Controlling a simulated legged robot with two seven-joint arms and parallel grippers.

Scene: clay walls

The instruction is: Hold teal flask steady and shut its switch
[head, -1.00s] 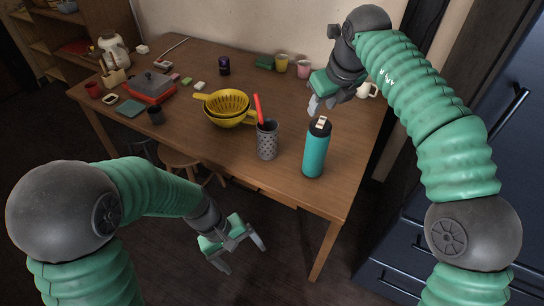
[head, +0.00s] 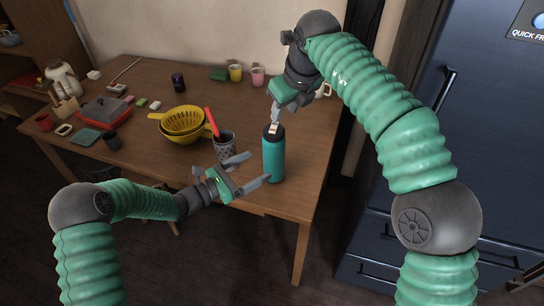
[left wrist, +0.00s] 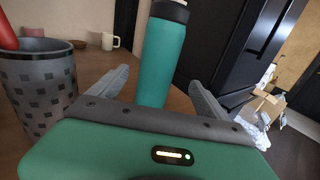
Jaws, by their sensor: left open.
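The teal flask (head: 273,160) stands upright near the table's front right corner, with a dark lid and a pale switch (head: 274,129) on top. My left gripper (head: 258,168) is open just left of the flask, its fingers pointing at it. In the left wrist view the flask (left wrist: 160,62) shows between the two spread fingers, beyond the gripper body; I see no grip on it. My right gripper (head: 276,116) points down just above the flask's lid, close to the switch. Whether its fingers are apart or touch the switch is unclear.
A grey patterned cup (head: 224,151) with a red-handled tool stands close left of the flask, beside my left gripper. Yellow colanders (head: 180,126) sit further left. A white mug (head: 323,89) is at the back right. The table's front edge lies close below the flask.

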